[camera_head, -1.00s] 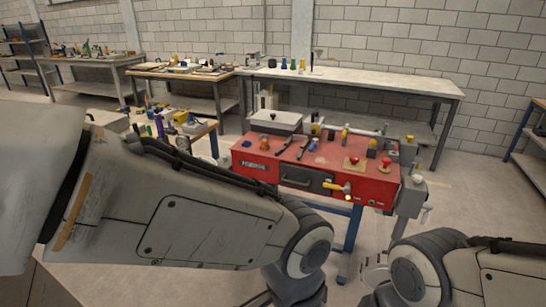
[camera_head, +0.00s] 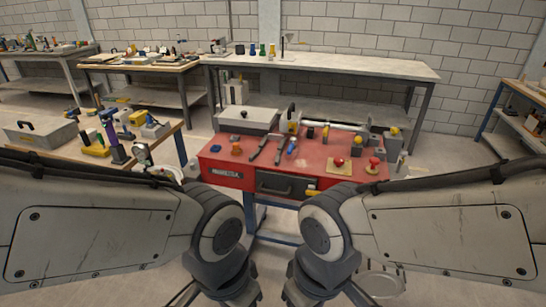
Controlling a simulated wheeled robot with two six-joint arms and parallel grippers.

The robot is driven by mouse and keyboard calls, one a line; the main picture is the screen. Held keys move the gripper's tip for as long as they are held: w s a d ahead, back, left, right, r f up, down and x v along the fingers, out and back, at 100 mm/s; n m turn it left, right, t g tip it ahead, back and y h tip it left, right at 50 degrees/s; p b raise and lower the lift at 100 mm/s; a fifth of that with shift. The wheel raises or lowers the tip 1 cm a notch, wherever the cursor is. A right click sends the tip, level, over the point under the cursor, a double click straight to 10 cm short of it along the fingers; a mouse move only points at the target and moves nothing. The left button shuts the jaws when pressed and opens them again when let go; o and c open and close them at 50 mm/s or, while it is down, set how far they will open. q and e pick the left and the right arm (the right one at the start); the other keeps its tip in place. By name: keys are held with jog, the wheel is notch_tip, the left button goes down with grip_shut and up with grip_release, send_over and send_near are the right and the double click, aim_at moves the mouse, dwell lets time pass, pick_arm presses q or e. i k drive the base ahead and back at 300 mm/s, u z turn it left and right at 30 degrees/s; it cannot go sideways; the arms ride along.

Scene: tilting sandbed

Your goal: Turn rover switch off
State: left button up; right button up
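A red bench (camera_head: 225,165) stands ahead with a dark front panel (camera_head: 275,184) and a label on its left front. A yellow lever-like part (camera_head: 312,193) shows on the front, partly hidden by my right arm. On the bench top at the right are a red knob on a pale plate (camera_head: 339,163) and another red knob (camera_head: 374,162). I cannot tell which part is the rover switch. Both my arms reach in from the sides and bend down at the bottom centre. Both grippers are out of view below the picture edge; neither arm touches the bench.
A wooden table (camera_head: 60,160) with tools stands at the left. A long pale bench (camera_head: 350,68) stands behind. A grey box (camera_head: 247,118) and loose tools lie on and by the red bench. A white round object (camera_head: 380,284) is low at the right.

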aim_at(339, 162)
jog(key=z, duration=0.4)
jog(key=i, duration=1.2)
jog(key=z, duration=0.1)
